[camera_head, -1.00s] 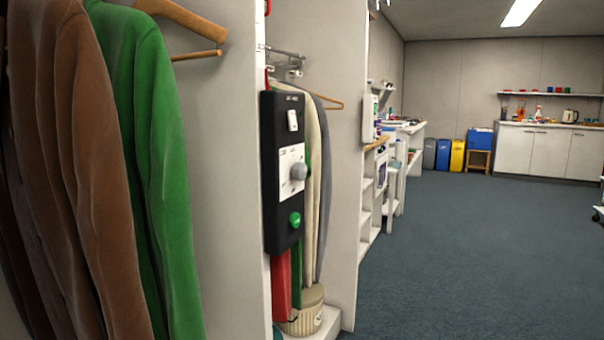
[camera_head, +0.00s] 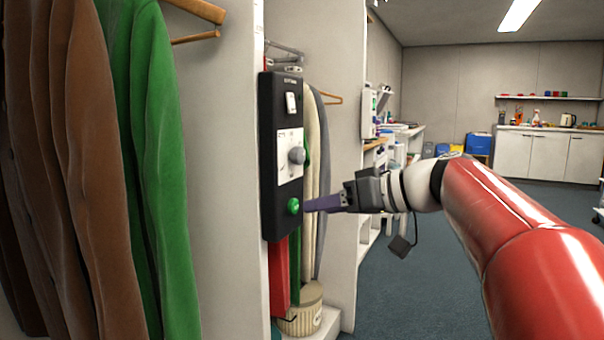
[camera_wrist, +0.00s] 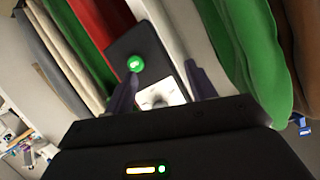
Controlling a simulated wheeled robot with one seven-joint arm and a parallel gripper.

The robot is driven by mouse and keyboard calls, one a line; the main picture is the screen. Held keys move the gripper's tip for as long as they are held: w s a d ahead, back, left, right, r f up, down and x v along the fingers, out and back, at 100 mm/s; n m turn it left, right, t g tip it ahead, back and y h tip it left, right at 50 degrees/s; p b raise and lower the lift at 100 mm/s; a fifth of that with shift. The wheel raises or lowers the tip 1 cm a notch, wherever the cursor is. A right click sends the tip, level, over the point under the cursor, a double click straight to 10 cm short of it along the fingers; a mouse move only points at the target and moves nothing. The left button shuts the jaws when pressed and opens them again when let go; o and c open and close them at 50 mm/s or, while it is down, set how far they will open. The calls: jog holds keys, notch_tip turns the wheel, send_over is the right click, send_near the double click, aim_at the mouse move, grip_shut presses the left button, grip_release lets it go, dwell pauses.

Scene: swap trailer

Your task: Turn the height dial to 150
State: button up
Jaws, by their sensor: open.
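The height dial is a round grey knob (camera_head: 297,155) on a white plate of a black control panel (camera_head: 268,190), mounted on the edge of a wardrobe partition. A white switch sits above it and a green button (camera_head: 293,206) below it. My gripper (camera_head: 308,204) is at the panel's right, its fingers pointing left near the green button's height. In the wrist view my gripper (camera_wrist: 158,82) is open, with the white plate (camera_wrist: 160,93) and part of the dial showing between the fingers. The dial's markings are too small to read.
Brown and green jackets (camera_head: 160,170) hang at the left. Pale and grey garments (camera_head: 312,190) hang behind the panel, above a woven basket (camera_head: 302,310). A white partition (camera_head: 345,200) stands close behind my gripper. Carpeted floor at the right is free.

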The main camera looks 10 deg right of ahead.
aim_at(302, 157)
jog(key=w+d+r+n+t+y, duration=0.1)
jog(key=w+d+r+n+y, duration=0.25)
jog(key=w+r, duration=0.2)
jog(key=shift+n+t, duration=0.3)
jog(key=shift+n, duration=0.05)
jog(key=x, duration=0.2)
jog(key=r+x, duration=0.1)
jog(key=x, duration=0.3)
jog(key=shift+w+a+r, duration=0.2)
jog(key=shift+a+r, duration=0.05)
jog(key=shift+a, duration=0.05)
jog(key=c, duration=1)
